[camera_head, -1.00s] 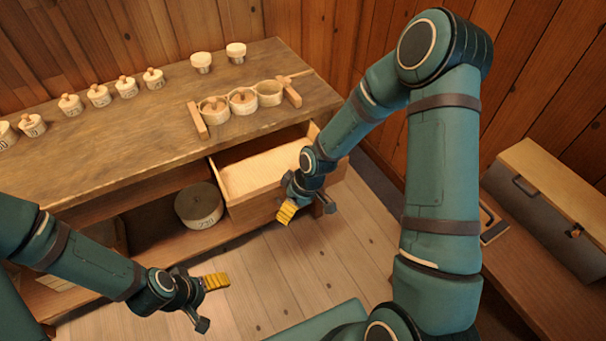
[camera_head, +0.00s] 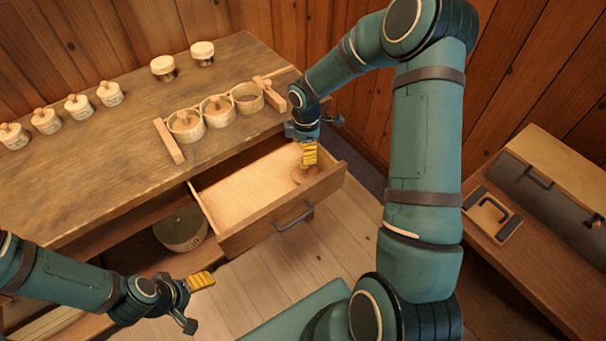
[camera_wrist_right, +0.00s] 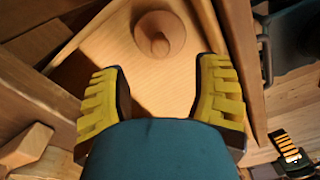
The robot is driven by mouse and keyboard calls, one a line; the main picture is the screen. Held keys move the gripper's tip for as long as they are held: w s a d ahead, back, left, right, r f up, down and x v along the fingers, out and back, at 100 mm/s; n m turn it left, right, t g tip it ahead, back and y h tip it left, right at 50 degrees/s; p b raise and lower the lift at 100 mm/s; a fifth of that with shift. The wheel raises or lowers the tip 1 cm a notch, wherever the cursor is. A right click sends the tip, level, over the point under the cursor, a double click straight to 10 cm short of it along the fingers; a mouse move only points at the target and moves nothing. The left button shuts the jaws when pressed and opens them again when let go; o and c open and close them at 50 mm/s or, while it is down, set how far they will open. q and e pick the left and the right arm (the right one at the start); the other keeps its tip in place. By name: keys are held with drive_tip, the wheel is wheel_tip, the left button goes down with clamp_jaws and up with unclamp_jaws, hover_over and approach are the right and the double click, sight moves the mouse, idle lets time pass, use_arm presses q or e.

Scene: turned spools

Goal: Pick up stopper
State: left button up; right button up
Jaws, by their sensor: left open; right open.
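The stopper, a round wooden disc with a knob (camera_wrist_right: 160,34), lies in the open drawer (camera_head: 262,226). In the head view the stopper (camera_head: 303,176) shows near the drawer's right end, partly covered by my right gripper (camera_head: 310,154). My right gripper is open above the drawer, with its yellow fingers apart and nothing between them. In the right wrist view the stopper lies beyond the fingertips, around the middle of the gap and not touched. My left gripper (camera_head: 198,294) is open and empty, low in front of the bench.
The workbench (camera_head: 90,170) carries a rack with three round cups (camera_head: 217,111), the right one without a knobbed lid. Several knobbed jars (camera_head: 78,105) and two pale-topped jars (camera_head: 163,68) stand behind. A large canister (camera_head: 181,230) sits on the shelf below. A box (camera_head: 560,180) stands at right.

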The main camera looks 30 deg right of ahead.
sight(304, 167)
wheel_tip(304, 167, down, 4)
drive_tip(key=shift+r+b, duration=0.1)
drive_tip(key=shift+b, duration=0.2)
wheel_tip(304, 167, down, 5)
drive_tip(key=shift+a+f+b, duration=0.1)
drive_tip(key=shift+a+b, duration=0.05)
drive_tip(key=shift+b, duration=0.6)
clamp_jaws()
